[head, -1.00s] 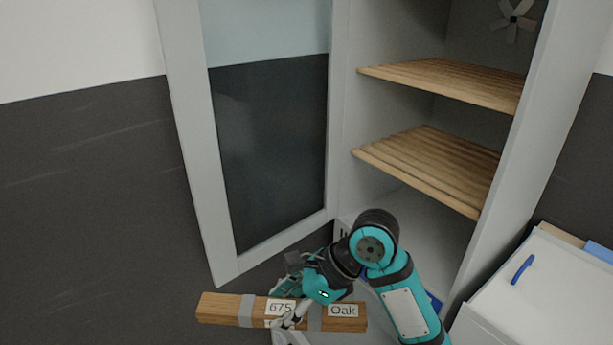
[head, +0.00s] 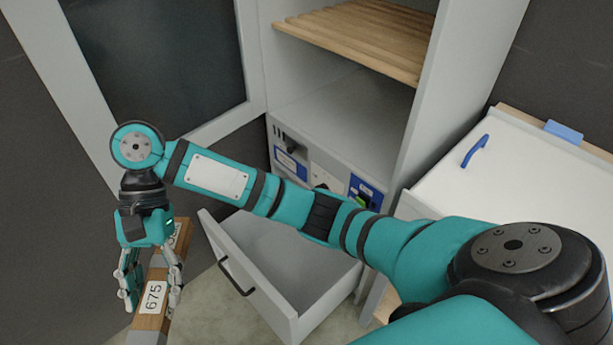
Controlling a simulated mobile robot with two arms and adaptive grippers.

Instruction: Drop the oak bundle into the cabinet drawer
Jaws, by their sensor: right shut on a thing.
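The oak bundle (head: 152,297) is a strip of light wood with grey bands and a white label reading 675. My right gripper (head: 150,300) is shut on it and holds it left of the drawer. The bundle runs toward the bottom edge of the view, and its near end is cut off. The cabinet drawer (head: 231,249) is pulled open at the bottom of the grey cabinet, with a dark handle on its front. The part of its inside that shows looks empty; my right arm covers some of its far side. My left gripper is not in view.
The cabinet's glass door (head: 165,62) stands open at the left. A slatted wooden shelf (head: 352,36) is above the panel with blue labels (head: 291,163). A white box with a blue handle (head: 497,180) stands at the right. Floor shows around the drawer.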

